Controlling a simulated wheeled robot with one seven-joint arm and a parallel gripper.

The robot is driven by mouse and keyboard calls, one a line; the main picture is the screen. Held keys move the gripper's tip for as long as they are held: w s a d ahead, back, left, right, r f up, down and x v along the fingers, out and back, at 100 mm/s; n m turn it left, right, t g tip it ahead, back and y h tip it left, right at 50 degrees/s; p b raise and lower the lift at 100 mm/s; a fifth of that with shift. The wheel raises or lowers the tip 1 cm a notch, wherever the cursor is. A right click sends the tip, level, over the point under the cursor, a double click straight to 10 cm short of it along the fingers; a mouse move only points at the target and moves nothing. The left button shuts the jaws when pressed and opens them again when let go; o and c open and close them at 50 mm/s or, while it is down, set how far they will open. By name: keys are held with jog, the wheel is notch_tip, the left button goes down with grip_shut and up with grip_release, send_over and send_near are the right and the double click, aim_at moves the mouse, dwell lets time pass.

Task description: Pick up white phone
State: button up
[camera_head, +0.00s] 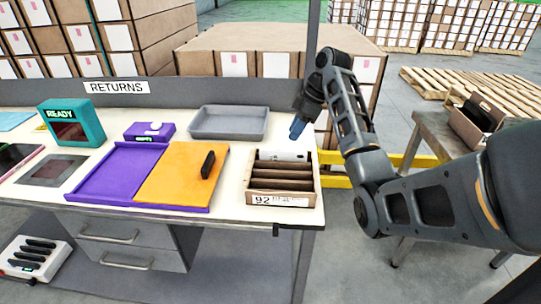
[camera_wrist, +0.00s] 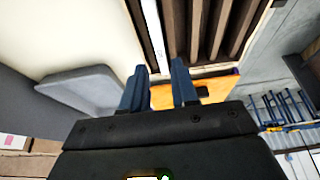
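The white phone (camera_head: 284,155) stands in the rear slot of a slotted cardboard carton (camera_head: 283,199) on the right end of the table. Only its upper part shows there; the carton hides the rest. In the wrist view the phone is a narrow white strip (camera_wrist: 154,36) along the carton's edge. My gripper (camera_head: 297,128) is above and just behind the carton, apart from the phone. In the wrist view its two blue fingers (camera_wrist: 160,84) are spread with an empty gap, and the phone's strip lies beyond that gap.
Another carton (camera_head: 466,128) with a black item stands on the right-hand table.

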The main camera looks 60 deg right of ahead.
aim_at(284, 150)
jog(key=shift+p+x, duration=0.6)
jog(key=shift+x, duration=3.2)
jog(key=shift+w+d, duration=0.1)
grip_shut()
